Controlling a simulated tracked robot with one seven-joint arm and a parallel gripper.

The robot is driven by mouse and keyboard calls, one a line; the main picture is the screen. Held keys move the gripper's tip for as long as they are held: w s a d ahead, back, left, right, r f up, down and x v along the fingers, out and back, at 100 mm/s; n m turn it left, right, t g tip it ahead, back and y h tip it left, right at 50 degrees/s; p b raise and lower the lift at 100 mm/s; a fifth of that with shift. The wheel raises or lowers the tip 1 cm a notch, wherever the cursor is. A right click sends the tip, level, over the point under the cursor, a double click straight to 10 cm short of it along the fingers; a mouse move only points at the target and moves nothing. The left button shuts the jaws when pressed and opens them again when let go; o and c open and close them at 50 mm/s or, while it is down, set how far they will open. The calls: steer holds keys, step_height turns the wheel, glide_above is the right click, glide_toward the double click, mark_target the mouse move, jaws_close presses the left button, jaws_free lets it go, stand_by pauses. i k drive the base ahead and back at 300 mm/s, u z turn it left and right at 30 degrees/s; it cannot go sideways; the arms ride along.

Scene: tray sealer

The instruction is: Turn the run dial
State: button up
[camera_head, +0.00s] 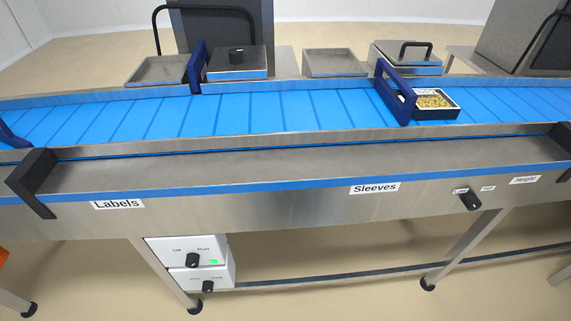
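A white control box (221,244) hangs under the front of the conveyor, left of centre. On its upper face is a black dial (193,260) with "Off" printed above it to the left and what looks like "Run" above it to the right. The dial's exact pointing is too small to tell. A small green light (214,262) glows right of the dial. A second black dial (208,286) sits on the lower face, with labels too small to read surely. My gripper is not in view.
The blue conveyor belt (265,110) crosses above, carrying a black tray (451,111) of yellowish food. A steel ledge marked "Labels" and "Sleeves" (375,188) juts out above the box. Table legs (165,275) stand close by. Another black knob (470,199) is at right. Floor in front is clear.

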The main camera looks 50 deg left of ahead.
mark_target(192, 259)
steer(key=z, duration=0.55)
steer(key=i, duration=0.15)
steer(key=u, duration=2.8)
steer(key=k, duration=1)
steer(key=u, duration=0.25)
steer(key=i, duration=0.95)
